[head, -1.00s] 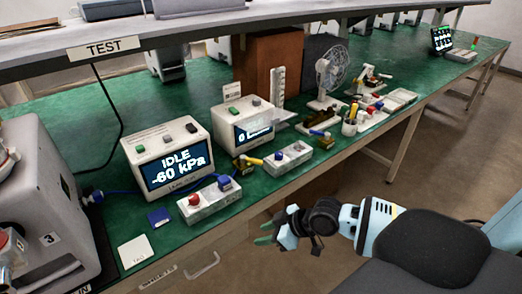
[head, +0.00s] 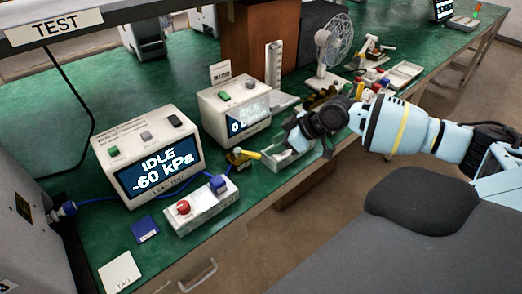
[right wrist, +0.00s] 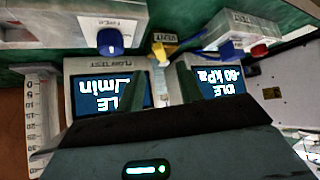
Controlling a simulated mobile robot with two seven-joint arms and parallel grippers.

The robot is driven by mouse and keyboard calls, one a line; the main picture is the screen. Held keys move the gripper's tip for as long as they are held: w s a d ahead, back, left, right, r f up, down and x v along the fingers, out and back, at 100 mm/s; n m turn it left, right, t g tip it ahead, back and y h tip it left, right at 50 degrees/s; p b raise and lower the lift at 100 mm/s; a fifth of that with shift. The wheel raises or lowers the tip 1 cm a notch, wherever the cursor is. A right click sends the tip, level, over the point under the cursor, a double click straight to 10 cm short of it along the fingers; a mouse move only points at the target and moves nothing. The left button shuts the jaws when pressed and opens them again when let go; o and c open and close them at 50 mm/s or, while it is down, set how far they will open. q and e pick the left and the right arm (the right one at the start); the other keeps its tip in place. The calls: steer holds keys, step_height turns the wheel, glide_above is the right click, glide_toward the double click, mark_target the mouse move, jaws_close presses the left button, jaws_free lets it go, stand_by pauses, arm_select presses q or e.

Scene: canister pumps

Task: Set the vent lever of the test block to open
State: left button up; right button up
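The test block, a small brass-coloured block (head: 238,158), sits by the front edge of the bench between the two testers. Its yellow vent lever (head: 250,154) points right, towards my right gripper. In the right wrist view the yellow lever (right wrist: 160,52) lies just beyond my fingers, beside a VENT label (right wrist: 168,37). My right gripper (head: 300,142) hangs above the bench to the right of the lever, apart from it. In the right wrist view its dark green fingers (right wrist: 170,78) show a narrow gap with nothing held. My left gripper is out of view.
The leak tester (head: 148,150) reads IDLE, -60 kPa. A grey box with red and blue knobs (head: 205,208) stands before it. Another box with a blue knob (right wrist: 108,40) is near my fingers. A blue hose runs along the bench.

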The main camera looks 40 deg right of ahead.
mark_target(256, 154)
steer(key=x, duration=0.6)
steer(key=shift+w+a+f, duration=0.1)
steer(key=shift+w+f, duration=0.05)
steer(key=shift+w, duration=0.1)
steer(key=shift+c, duration=0.3)
jaws_close()
